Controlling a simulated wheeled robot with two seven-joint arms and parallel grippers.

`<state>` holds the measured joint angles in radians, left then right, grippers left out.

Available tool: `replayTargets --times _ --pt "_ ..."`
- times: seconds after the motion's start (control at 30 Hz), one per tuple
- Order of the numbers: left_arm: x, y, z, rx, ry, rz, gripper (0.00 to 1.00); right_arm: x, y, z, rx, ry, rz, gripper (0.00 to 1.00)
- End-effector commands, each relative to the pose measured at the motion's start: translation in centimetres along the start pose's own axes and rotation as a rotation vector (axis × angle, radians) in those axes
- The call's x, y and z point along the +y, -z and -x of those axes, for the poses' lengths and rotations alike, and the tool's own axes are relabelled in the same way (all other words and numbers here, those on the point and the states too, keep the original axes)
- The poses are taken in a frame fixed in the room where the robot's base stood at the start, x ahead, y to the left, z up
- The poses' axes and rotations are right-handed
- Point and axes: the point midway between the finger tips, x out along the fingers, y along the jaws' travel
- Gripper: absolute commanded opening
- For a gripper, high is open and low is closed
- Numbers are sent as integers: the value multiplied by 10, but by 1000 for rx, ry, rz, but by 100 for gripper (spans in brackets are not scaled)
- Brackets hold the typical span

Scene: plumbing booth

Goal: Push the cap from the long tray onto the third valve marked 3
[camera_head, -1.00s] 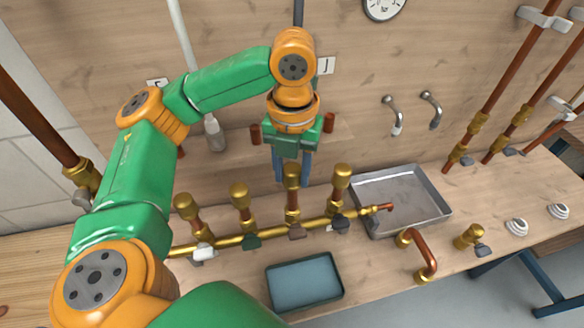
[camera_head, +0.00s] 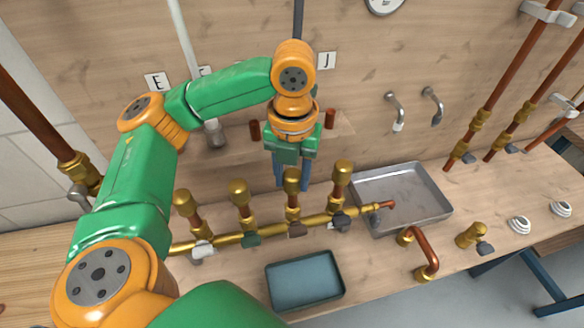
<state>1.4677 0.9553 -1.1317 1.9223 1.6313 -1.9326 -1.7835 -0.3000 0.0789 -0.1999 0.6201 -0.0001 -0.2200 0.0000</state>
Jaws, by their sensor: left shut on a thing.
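My left gripper (camera_head: 291,180) reaches down from above with its blue fingers on either side of a brass cap (camera_head: 291,175). It is shut on that cap, which sits at the top of the third upright copper pipe from the left, above the valve with the brown handle (camera_head: 297,229). Cap and pipe look in line, but I cannot tell how far the cap is seated. No number 3 is readable. The blue-grey tray (camera_head: 304,281) in front of the manifold looks empty. My right gripper is not in view.
The brass manifold (camera_head: 262,233) has other uprights with brass tops: first (camera_head: 183,197), second (camera_head: 239,188) and fourth (camera_head: 342,168). A metal sink (camera_head: 418,207) lies to the right, with a bent copper pipe (camera_head: 425,250) near it.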

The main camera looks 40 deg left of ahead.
Motion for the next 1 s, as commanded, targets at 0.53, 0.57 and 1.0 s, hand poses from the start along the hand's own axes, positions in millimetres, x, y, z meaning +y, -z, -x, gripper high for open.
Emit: replayTargets --times 0.53,0.57,1.0 --pt "0 0 -3 1 -1 0 79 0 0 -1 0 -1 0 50" --pt "0 0 -3 0 -1 0 79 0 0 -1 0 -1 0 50" --pt "0 -1 49 -4 0 1 79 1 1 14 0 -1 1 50"
